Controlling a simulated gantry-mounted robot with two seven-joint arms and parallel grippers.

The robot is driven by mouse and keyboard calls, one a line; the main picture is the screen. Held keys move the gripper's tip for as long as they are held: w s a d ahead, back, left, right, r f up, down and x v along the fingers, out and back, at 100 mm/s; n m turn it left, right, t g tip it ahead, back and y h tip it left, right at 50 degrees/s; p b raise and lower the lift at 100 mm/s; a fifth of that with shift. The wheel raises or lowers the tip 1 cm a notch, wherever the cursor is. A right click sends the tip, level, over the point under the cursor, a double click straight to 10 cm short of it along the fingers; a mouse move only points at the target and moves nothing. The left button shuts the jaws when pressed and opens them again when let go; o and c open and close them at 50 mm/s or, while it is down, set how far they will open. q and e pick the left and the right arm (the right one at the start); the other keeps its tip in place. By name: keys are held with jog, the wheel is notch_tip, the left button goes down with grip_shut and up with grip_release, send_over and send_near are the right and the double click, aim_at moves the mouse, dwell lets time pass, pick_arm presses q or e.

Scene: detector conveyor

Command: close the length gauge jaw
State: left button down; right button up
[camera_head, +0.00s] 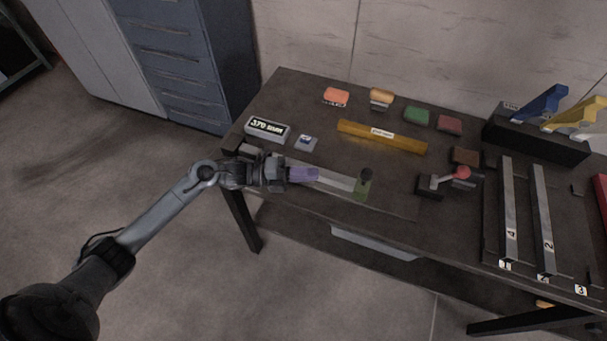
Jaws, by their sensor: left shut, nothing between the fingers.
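The length gauge lies along the left front of the dark table; its pale rail (335,180) runs left to right. A green jaw with a dark knob (363,184) sits at the rail's right part. A small display (268,129) reading about 370 stands behind the gauge's left end. My left gripper (316,174) is shut and empty, with purplish fingers over the rail, left of the green jaw and apart from it. My gripper hides the rail's left part. My right gripper does not show.
A yellow-brown bar (381,136) lies behind the gauge. A lever with a red ball (461,172) stands to its right. Numbered metal bars (508,210) lie farther right. Several coloured blocks, including a green one (416,117), line the back.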

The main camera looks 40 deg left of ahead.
aim_at(360, 176)
pick_arm(q)
jog(key=x, duration=1)
jog(key=shift+w+d+b, duration=0.15)
jog(key=shift+d+b, duration=0.15)
jog(key=shift+d, duration=0.4)
jog(key=d, duration=0.2)
jog(key=w+d+b, duration=0.1)
jog(key=d, duration=0.1)
jog(key=w+d, duration=0.1)
jog(key=d, duration=0.2)
jog(key=shift+b, duration=0.3)
jog(key=shift+d+f, duration=0.1)
jog(key=shift+d, duration=0.2)
jog(key=shift+s, duration=0.15)
jog(key=shift+a, duration=0.1)
